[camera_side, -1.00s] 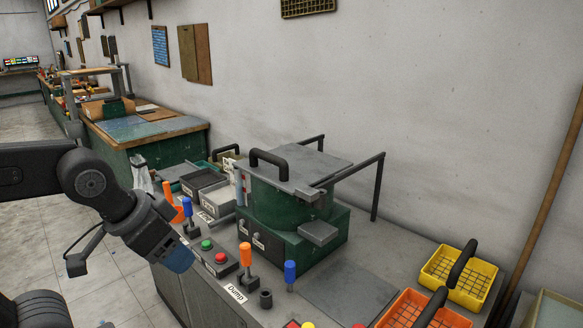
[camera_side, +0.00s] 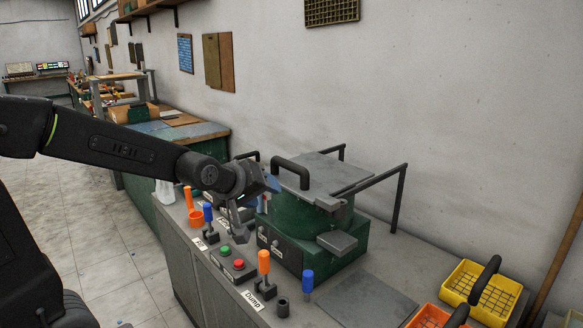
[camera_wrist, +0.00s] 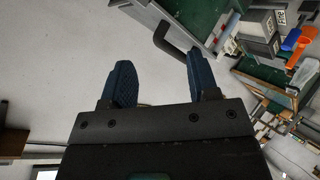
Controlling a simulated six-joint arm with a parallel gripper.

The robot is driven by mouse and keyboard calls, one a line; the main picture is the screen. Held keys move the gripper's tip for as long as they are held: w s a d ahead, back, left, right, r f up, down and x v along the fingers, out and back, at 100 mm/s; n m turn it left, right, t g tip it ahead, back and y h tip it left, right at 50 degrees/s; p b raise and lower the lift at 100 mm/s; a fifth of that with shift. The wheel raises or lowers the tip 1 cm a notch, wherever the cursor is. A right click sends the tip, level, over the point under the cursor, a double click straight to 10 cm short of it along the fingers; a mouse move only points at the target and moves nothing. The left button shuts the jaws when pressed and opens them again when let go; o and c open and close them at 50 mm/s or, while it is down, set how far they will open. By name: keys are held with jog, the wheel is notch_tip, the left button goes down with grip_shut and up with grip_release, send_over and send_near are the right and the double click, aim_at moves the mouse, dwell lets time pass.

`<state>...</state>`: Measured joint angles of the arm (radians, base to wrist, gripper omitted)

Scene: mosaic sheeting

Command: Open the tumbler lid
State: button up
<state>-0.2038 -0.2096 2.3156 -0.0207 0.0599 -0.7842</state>
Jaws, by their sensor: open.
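The tumbler (camera_side: 295,218) is a green drum on a green base on the bench. Its flat grey lid (camera_side: 335,169) lies closed on top, with a thick black handle (camera_side: 289,167) at its left edge. My gripper (camera_side: 274,187) is just left of the handle at about its height, and seems apart from it. In the wrist view my gripper (camera_wrist: 158,68) has its two blue fingers wide apart with nothing between them. The black handle (camera_wrist: 166,38) shows there beyond the fingertips, nearer the right finger. My wrist hides part of the tumbler's left side in the side view.
Lever controls stand along the front: a blue lever (camera_side: 208,213), an orange lever (camera_side: 264,262) and another blue lever (camera_side: 307,279). Red and green buttons (camera_side: 231,259) sit between them. A grey rail (camera_side: 400,200) stands right of the lid. A yellow basket (camera_side: 470,300) is at right.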

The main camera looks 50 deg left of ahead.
aim_at(287, 167)
jog(key=w+a+f+n+t+y, duration=0.1)
jog(key=w+a+n, duration=0.2)
jog(key=w+a, duration=0.2)
jog(key=w+a+f+n+t+y, duration=0.1)
jog(key=w+a+f+n, duration=0.1)
jog(key=w+a, duration=0.4)
jog(key=w+a+f+n+t+y, duration=0.1)
jog(key=w+a+n, duration=0.4)
jog(key=w, duration=0.6)
jog(key=shift+w+a+f+t+y, duration=0.1)
jog(key=shift+a+f+t+y, duration=0.3)
jog(key=shift+f, duration=0.3)
grip_shut()
